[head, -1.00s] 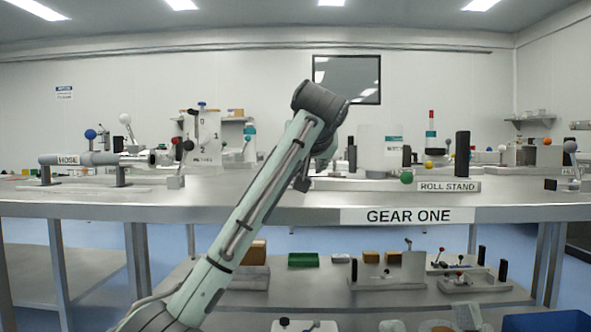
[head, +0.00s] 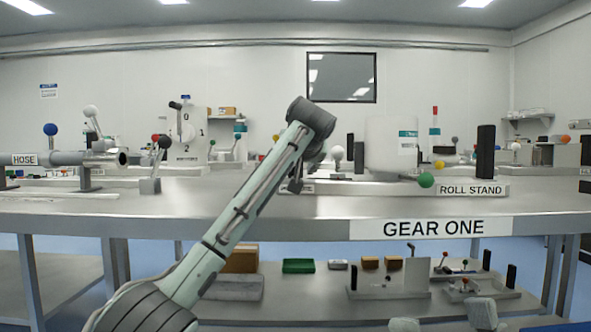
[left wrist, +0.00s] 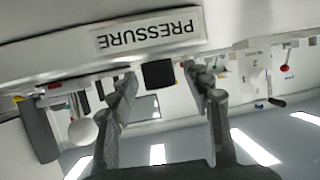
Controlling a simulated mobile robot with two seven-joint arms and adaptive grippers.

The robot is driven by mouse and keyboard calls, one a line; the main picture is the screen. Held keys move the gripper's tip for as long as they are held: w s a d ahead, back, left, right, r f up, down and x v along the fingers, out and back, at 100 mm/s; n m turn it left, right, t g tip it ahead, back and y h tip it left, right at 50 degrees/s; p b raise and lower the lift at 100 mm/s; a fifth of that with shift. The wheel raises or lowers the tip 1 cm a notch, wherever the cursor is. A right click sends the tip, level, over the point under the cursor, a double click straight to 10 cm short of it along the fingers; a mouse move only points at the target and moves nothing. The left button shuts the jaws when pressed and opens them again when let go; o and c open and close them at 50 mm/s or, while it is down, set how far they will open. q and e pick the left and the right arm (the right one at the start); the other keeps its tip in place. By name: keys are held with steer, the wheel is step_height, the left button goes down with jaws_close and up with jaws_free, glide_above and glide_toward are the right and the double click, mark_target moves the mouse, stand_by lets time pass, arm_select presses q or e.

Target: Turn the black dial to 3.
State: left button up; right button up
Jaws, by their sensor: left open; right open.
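A white panel (head: 183,151) with the numbers 0, 1 and 2 stands on the bench left of my arm in the head view. A black handle-like part (head: 175,105) shows at its upper left; I cannot tell if this is the dial, and no 3 is readable. My left gripper (left wrist: 158,76) is open in the upside-down left wrist view, with no object held. A black block (left wrist: 158,74) shows between its fingertips, beyond them, beside the PRESSURE label (left wrist: 148,32). In the head view my left arm mostly hides that gripper.
The metal bench (head: 240,212) carries a hose fixture (head: 55,158) at left and a roll stand (head: 472,189) at right. A green ball knob (head: 426,180) is near the front. A lower shelf (head: 330,295) holds several small items.

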arm_select(q)
steer(key=shift+w+f, duration=0.1)
steer(key=shift+w, duration=0.2)
